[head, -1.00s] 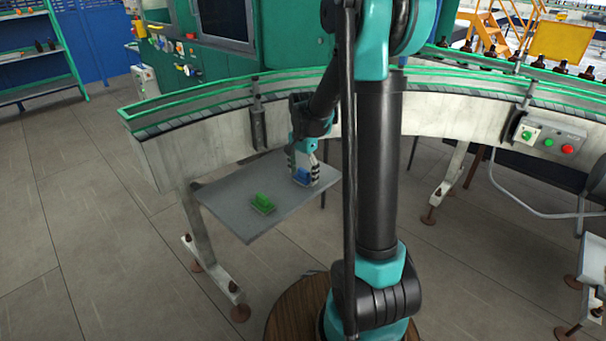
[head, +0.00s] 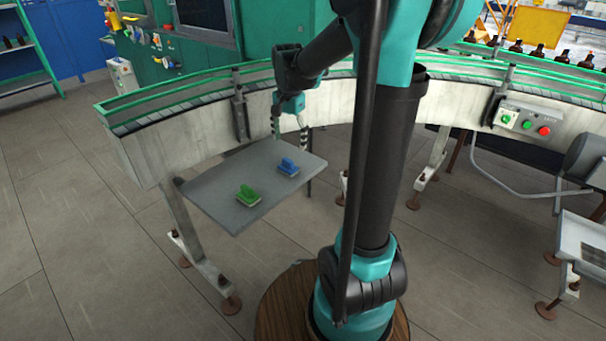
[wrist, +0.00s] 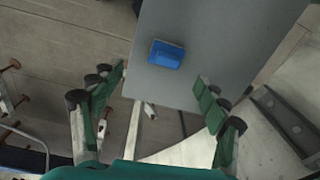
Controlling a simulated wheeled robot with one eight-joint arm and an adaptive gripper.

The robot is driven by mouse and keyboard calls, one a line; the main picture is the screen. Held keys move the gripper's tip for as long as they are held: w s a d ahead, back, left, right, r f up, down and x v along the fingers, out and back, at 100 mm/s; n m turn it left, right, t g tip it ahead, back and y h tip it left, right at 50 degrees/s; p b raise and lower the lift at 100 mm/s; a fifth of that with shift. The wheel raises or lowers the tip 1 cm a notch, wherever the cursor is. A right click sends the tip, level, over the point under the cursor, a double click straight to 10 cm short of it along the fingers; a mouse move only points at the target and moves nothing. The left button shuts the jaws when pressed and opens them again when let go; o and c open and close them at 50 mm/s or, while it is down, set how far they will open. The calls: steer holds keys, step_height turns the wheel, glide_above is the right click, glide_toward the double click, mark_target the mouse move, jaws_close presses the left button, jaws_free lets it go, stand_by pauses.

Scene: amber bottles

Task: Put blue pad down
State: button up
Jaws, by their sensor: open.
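The blue pad (head: 288,167) lies on the grey shelf plate (head: 222,205) beside the conveyor, toward its right side. A green pad (head: 248,195) lies on the same plate, to the left and nearer. My gripper (head: 290,138) is open and empty, above and behind the blue pad, apart from it. In the wrist view the blue pad (wrist: 166,54) rests on the plate (wrist: 225,30), beyond and between the spread fingers of my gripper (wrist: 165,85). Nothing is between the fingers.
The curved conveyor (head: 200,140) with green rails runs behind the plate. A control box with coloured buttons (head: 525,122) is on its right part. Amber bottles (head: 515,46) stand at the far right. The floor left of the plate is clear.

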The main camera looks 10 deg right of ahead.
steer(key=s+d+f+n+t, duration=0.1)
steer(key=s+f+n, duration=0.3)
steer(key=s, duration=0.6)
steer(key=s+d+f+n+t, duration=0.2)
steer(key=s+f+n, duration=0.3)
steer(key=s+f, duration=0.3)
steer(key=shift+s+d+n+t, duration=0.3)
steer(key=shift+s+t, duration=0.1)
steer(key=shift+s, duration=0.55)
